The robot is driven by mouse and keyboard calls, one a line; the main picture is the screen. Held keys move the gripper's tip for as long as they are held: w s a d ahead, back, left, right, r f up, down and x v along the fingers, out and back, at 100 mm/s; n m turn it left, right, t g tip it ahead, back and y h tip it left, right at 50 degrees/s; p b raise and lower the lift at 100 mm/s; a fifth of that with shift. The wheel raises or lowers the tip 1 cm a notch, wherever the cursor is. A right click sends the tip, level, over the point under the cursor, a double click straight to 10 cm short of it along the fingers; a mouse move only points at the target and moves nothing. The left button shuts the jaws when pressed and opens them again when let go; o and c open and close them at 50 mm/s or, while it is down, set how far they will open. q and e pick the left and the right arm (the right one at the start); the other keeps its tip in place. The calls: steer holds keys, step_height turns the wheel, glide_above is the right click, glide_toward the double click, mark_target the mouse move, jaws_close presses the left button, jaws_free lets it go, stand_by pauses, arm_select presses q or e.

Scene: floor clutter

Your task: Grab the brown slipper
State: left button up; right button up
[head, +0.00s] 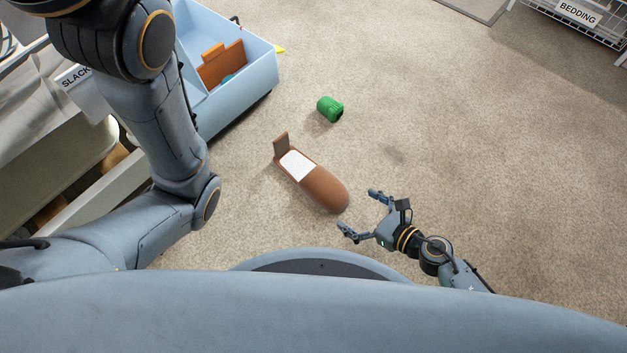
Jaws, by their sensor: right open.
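The brown slipper (324,188) lies on the carpet near the middle of the head view. Its rounded toe points to the lower right, its white insole shows, and its upright heel flap is at the upper left. My right gripper (362,213) is open and empty just to the right of and below the toe. Its two fingers point towards the slipper, with a small gap seeming to remain. My left arm comes in from the left, but its gripper is not in view.
A green cup-like object (330,109) lies above the slipper. A light blue bin (262,78) with brown and other items stands at the upper left, beside a drawer unit (95,192). A wire basket labelled BEDDING (580,14) is at the top right. The carpet at right is clear.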

mark_target(328, 189)
steer(key=b+x, duration=0.1)
steer(key=x, duration=0.4)
steer(key=shift+a, duration=0.15)
steer(key=shift+w+b+x, duration=0.25)
steer(key=shift+b+x, duration=0.8)
steer(key=shift+x, duration=1.7)
steer(key=shift+r, duration=0.25)
steer(key=shift+c, duration=0.4)
steer(key=c, duration=0.9)
